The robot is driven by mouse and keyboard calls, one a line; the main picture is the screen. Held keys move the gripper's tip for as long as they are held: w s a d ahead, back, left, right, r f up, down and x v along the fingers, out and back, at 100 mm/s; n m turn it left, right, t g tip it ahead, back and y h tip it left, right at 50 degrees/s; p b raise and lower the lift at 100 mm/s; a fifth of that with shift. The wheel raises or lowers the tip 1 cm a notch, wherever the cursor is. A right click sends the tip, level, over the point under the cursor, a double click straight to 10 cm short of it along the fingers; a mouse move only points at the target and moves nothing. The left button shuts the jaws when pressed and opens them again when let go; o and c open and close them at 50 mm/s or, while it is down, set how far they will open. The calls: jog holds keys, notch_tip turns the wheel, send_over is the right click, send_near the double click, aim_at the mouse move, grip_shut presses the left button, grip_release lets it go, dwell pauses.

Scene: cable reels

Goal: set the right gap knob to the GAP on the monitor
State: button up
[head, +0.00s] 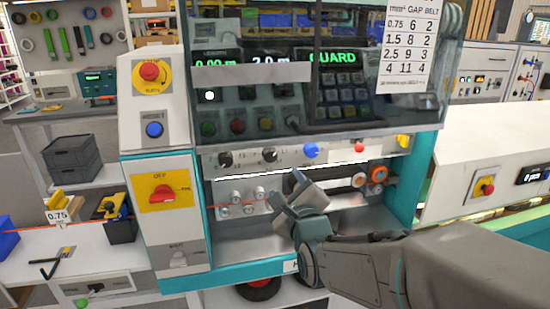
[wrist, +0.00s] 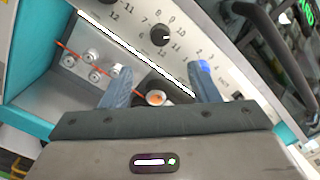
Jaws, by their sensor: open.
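The right gap knob (head: 269,154) is a black dial on the pale panel under the guard. It also shows in the wrist view (wrist: 160,35), with numbers around it and a small white mark whose setting I cannot read surely. A similar black knob (head: 225,159) sits to its left. The monitor (head: 335,57) shows "0.00 m", "2.0 m" and "GUARD" in lit text; I see no gap number on it. My gripper (head: 292,192) is open and empty, below and slightly right of the knob, apart from it. In the wrist view its fingers (wrist: 158,80) point toward the panel.
The clear guard (head: 340,115) hangs in front of the monitor and buttons. A gap and belt chart (head: 409,45) is on its right. Rollers and an orange cable (head: 235,206) lie below.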

aim_at(272, 158)
jog(key=p+x, duration=0.3)
jog(key=x, duration=1)
jog(key=shift+w+p, duration=0.3)
jog(key=shift+p, duration=0.05)
jog(key=c, duration=1)
